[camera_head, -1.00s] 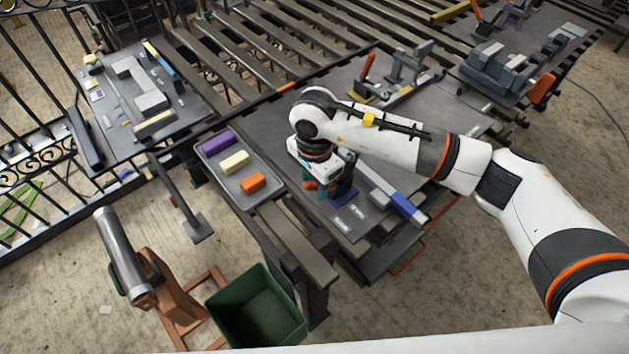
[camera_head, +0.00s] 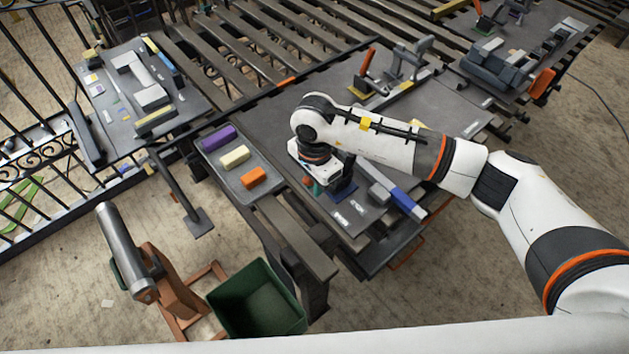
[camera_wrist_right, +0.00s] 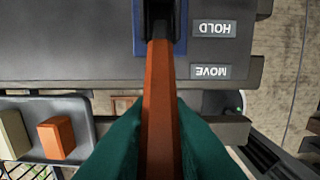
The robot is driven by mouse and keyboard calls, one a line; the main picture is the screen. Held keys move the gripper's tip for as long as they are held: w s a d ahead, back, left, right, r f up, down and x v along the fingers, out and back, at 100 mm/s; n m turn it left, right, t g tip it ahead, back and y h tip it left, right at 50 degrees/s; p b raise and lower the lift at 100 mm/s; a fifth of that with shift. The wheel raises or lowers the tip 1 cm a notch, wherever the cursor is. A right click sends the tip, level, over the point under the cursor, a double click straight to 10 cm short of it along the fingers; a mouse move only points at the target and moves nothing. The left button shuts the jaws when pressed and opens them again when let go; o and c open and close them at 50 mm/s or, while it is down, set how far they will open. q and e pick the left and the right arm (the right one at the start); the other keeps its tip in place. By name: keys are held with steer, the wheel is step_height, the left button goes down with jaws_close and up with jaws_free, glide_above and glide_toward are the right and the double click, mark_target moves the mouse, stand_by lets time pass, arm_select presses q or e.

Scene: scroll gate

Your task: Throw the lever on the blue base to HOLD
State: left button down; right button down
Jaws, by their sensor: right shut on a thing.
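The blue base (camera_head: 343,192) sits near the front edge of the dark table, partly hidden by my right gripper; it also shows at the top of the right wrist view (camera_wrist_right: 184,45). Its lever has an orange handle (camera_wrist_right: 159,100) on a dark post. My right gripper (camera_head: 312,186) is shut on this handle, its teal fingers (camera_wrist_right: 160,135) on either side. The HOLD label (camera_wrist_right: 214,29) lies beside the base and the MOVE label (camera_wrist_right: 211,71) lies nearer the fingers. The handle runs down from the base, past the MOVE side. My left gripper is not in view.
A grey tray (camera_head: 228,179) with purple, cream and orange blocks stands left of the gripper. A blue-and-grey bar (camera_head: 405,202) lies right of the base. Another orange lever (camera_head: 367,62) stands behind on a yellow base. A green bin (camera_head: 257,300) is on the floor.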

steer(key=shift+w+d+r+g+y+b, duration=0.45)
steer(key=shift+y+b, duration=0.3)
steer(key=shift+b, duration=0.9)
steer(key=shift+w+d+r+g+y+b, duration=0.2)
steer(key=shift+d+g+y+b, duration=0.5)
steer(key=shift+b, duration=0.9)
steer(key=shift+w+d+r+g+y+b, duration=0.35)
steer(key=shift+y+b, duration=0.5)
steer(key=shift+b, duration=0.8)
steer(key=shift+w+d+r+g+y+b, duration=0.3)
steer(key=shift+g+y+b, duration=0.25)
steer(key=shift+b, duration=0.5)
steer(key=shift+r, duration=0.1)
